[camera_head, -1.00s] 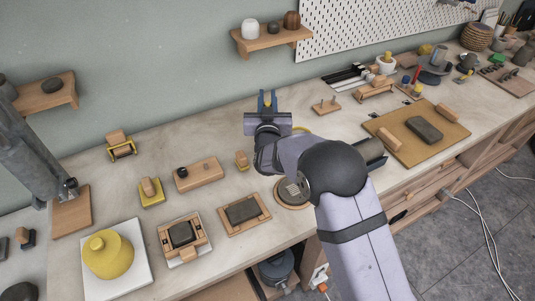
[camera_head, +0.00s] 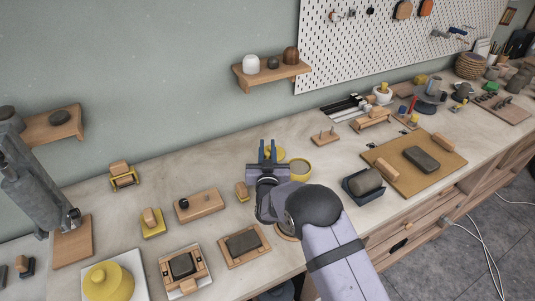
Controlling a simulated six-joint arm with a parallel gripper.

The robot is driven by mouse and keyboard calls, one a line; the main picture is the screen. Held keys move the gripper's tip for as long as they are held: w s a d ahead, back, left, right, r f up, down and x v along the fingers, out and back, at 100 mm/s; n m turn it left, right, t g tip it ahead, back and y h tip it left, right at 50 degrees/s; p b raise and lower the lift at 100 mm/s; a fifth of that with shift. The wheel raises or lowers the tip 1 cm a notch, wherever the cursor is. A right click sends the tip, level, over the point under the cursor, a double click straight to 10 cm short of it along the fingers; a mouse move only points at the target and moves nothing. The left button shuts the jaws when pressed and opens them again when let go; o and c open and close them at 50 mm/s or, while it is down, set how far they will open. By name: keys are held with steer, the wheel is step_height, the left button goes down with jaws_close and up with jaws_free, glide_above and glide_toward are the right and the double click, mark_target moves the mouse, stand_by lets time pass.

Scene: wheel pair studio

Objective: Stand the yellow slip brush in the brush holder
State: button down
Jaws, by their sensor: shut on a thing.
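Just right of the gripper a yellow round, ring-like container (camera_head: 300,167) stands on the bench, with another yellow piece (camera_head: 278,154) partly hidden behind the fingers. I cannot tell for sure which thing is the brush holder.
A wooden block with pegs (camera_head: 325,138) stands right of the gripper. A dark blue tray (camera_head: 356,194) holds a grey cylinder. Farther right is a tan board (camera_head: 426,172). Wooden and yellow tools stand at left. A wall shelf (camera_head: 270,76) hangs behind. Bench surface between is clear.

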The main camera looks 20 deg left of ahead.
steer(key=shift+f+p, duration=0.4)
steer(key=shift+f, duration=1.15)
steer(key=shift+f, duration=0.2)
steer(key=c, duration=1.6)
jaws_free()
steer(key=shift+r, duration=0.2)
steer(key=shift+b+v, duration=1.8)
steer(key=shift+v, duration=4.2)
steer(key=shift+w+d, duration=0.1)
